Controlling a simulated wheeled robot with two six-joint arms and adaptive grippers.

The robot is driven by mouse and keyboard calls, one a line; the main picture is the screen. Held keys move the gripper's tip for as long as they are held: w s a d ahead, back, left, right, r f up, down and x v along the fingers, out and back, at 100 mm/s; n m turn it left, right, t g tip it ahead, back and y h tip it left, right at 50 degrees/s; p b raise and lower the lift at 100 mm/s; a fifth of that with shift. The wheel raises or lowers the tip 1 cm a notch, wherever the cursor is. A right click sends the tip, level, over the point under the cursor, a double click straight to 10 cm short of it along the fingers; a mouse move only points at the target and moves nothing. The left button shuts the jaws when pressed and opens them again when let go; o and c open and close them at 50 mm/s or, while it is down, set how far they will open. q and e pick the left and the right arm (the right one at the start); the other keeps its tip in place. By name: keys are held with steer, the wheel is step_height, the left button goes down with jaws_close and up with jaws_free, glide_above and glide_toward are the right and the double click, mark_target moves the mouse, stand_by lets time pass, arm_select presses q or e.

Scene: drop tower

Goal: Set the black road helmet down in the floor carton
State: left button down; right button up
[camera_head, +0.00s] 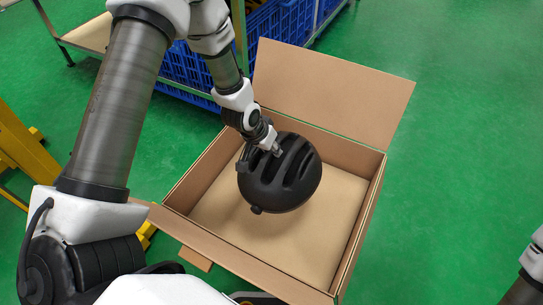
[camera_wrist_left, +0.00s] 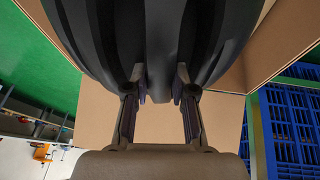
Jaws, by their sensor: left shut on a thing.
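The black road helmet (camera_head: 288,182) hangs over the open floor carton (camera_head: 368,215), within its outline in the head view. I cannot tell whether the helmet touches the carton's bottom. My left gripper (camera_head: 268,150) is shut on the helmet at its upper left, by the ribs between the vents. In the left wrist view the fingertips (camera_wrist_left: 160,88) pinch a rib of the black helmet (camera_wrist_left: 158,40), which fills the top. The carton's flaps stand open, and its inside looks bare apart from the helmet. My right gripper is not seen; only a bit of my right arm shows at the right edge.
Blue crates (camera_head: 277,25) stand on a rack behind the carton. A yellow metal frame (camera_head: 22,145) is at the left. The raised back flap (camera_head: 330,85) stands behind the helmet. The green floor (camera_head: 460,130) to the right is clear.

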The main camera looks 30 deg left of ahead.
arm_select(q)
step_height(320, 180, down, 18)
steer(key=b, duration=1.5)
steer(key=shift+b, duration=0.3)
steer(key=shift+f, duration=0.55)
steer(key=c, duration=0.9)
jaws_free()
steer(key=c, duration=0.3)
step_height(320, 180, up, 8)
steer(key=p, duration=0.7)
